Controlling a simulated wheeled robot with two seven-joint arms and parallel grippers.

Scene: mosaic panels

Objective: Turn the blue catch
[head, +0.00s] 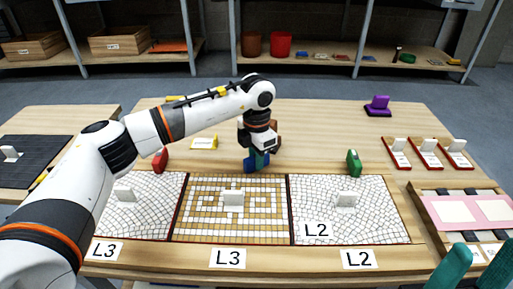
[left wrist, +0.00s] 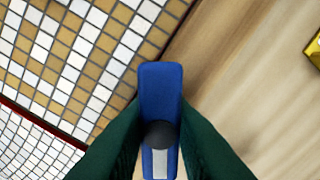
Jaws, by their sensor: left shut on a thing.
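The blue catch (head: 249,164) sits at the back edge of the middle mosaic panel (head: 186,215). My left gripper (head: 259,158) reaches down to it from above and is shut on it. In the left wrist view the blue catch (left wrist: 160,85) lies between the two dark green fingers, with a dark round pivot and a pale strip on it. One end of the catch points toward the seam between tiles and wood.
A red catch (head: 160,161) and a green catch (head: 354,163) stand behind the left and right panels. Upright white handles rise from the panels. Red-based white pieces (head: 397,153) stand at the right, a purple block (head: 378,106) behind. The table's back middle is mostly clear.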

